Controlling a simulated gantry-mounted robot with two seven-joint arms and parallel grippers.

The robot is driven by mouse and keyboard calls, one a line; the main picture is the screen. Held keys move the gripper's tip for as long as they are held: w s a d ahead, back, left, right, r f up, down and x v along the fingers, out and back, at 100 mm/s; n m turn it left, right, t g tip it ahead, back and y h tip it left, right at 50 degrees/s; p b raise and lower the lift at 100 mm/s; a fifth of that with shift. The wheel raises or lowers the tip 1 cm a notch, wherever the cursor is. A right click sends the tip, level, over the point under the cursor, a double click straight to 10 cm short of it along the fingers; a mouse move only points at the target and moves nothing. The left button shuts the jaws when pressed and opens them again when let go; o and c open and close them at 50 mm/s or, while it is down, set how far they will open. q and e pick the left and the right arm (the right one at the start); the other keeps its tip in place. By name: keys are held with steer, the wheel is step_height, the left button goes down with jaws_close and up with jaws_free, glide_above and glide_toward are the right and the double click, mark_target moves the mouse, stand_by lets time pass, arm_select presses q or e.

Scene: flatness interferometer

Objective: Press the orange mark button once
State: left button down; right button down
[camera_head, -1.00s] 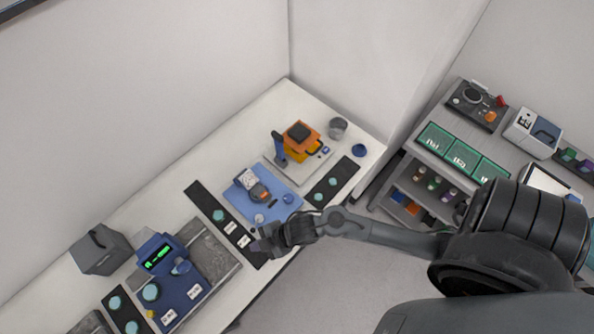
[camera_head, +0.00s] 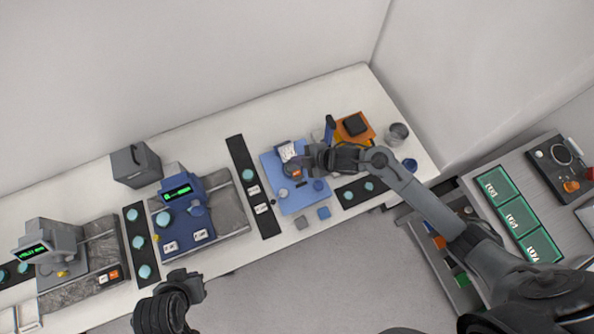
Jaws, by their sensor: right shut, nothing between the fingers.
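A small dark device with a pale face (camera_head: 288,152) stands on the blue mat (camera_head: 291,205). A small orange-red spot (camera_head: 289,173) shows beside it, close to my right gripper; whether this is the orange mark button I cannot tell. My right gripper (camera_head: 304,169) is shut and empty, over the blue mat at the device's right side. Contact with anything below is not clear, and the gripper hides part of the device. My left gripper (camera_head: 194,286) is low in the view, in front of the bench edge; its fingers are too unclear to judge.
An orange block with a black top (camera_head: 354,126) and a grey cup (camera_head: 397,134) stand right of the mat. A blue instrument with a green display (camera_head: 180,195) is to the left. A right-hand console carries an orange knob (camera_head: 570,186). Bare bench lies behind the mat.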

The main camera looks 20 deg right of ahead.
steer(key=shift+f, duration=0.1)
steer(key=b, duration=0.7)
glide_above(299, 175)
step_height(299, 175, down, 7)
steer(key=shift+f, duration=0.1)
steer(key=shift+w+f+b, duration=0.1)
steer(key=shift+f+b, duration=0.5)
steer(key=shift+f, duration=0.15)
stand_by(1.3)
steer(key=shift+f, duration=0.15)
